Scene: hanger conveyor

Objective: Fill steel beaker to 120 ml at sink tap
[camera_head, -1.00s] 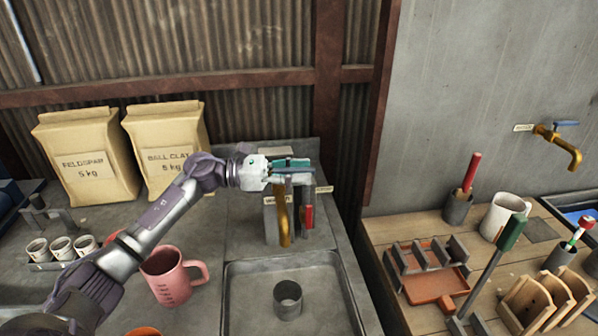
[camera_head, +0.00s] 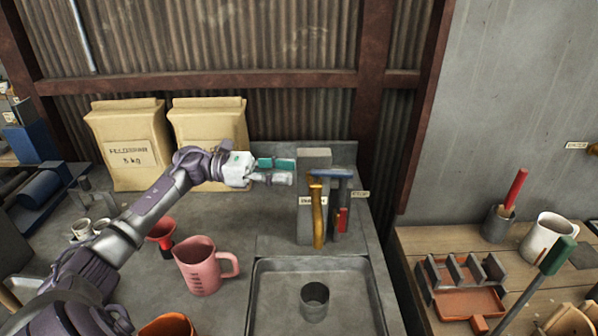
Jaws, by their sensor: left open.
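The steel beaker (camera_head: 314,312) is a small grey cylinder standing upright in the sink basin (camera_head: 268,310). The sink tap's brass spout (camera_head: 318,215) hangs from a grey post (camera_head: 315,158) behind the basin, above and behind the beaker. A blue lever (camera_head: 331,172) sits on top of the tap. No water stream shows, and the beaker's fill level cannot be told. My left gripper (camera_head: 284,171) is open and empty, its fingers pointing right, just left of the post and apart from it. My right gripper is not in view.
A pink jug (camera_head: 203,268) and an orange bowl (camera_head: 168,325) stand left of the basin. Paper sacks (camera_head: 208,130) stand behind my left arm. At right, a wooden bench (camera_head: 425,243) holds a white mug (camera_head: 548,238), tools and an orange tray (camera_head: 470,302).

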